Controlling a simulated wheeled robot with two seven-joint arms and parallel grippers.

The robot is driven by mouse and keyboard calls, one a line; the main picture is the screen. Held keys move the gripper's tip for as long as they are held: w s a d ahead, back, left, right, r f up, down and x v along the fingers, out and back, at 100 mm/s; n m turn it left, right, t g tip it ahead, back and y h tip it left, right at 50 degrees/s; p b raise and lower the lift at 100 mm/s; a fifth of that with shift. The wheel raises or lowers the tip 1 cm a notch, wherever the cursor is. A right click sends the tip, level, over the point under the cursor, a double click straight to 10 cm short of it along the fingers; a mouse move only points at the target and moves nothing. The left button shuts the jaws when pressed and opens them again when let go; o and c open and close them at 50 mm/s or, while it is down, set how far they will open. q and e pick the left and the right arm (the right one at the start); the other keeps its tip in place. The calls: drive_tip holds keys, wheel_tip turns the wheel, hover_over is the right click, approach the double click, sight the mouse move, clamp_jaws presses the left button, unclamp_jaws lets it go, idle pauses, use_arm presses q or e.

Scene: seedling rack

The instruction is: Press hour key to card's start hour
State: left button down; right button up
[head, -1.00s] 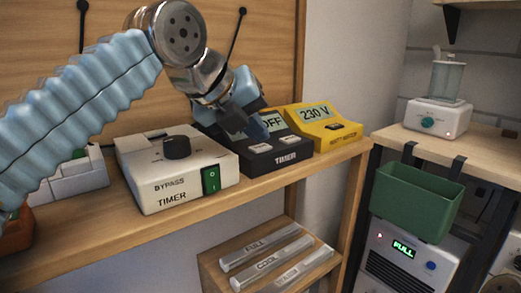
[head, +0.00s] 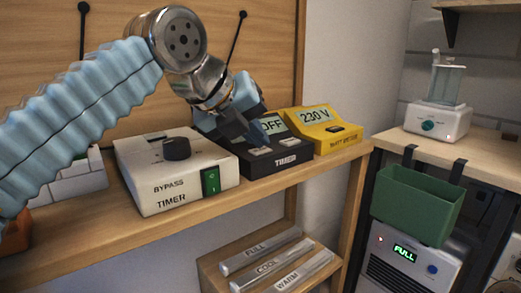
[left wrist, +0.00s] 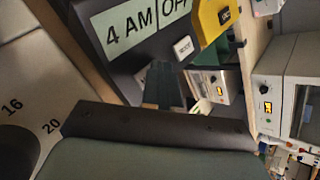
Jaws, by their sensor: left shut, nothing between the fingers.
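The black timer (head: 283,160) stands on the wooden shelf with two pale keys on its front. In the head view its display (head: 272,126) shows "OFF", with the left part hidden by my gripper. In the left wrist view the display (left wrist: 135,25) reads "4 AM" and "OFF". My left gripper (head: 250,136) is shut and empty, just above the timer's left side. I cannot make out a card. My right gripper is not in view.
A white bypass timer box (head: 190,188) with a dark knob and green switch stands left of the timer. A yellow meter (head: 326,130) reading "230 V" is close on its right. A green bin (head: 416,200) hangs at the right. Labelled bars lie on a lower shelf (head: 217,283).

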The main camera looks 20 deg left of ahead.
sight(256, 151)
use_arm(q)
drive_tip(key=shift+r, duration=0.1)
drive_tip(key=shift+r+p, duration=0.65)
drive_tip(key=shift+p, duration=0.05)
drive_tip(key=shift+r, duration=0.1)
wheel_tip(256, 151, up, 5)
drive_tip(key=p, duration=0.5)
idle(0.5)
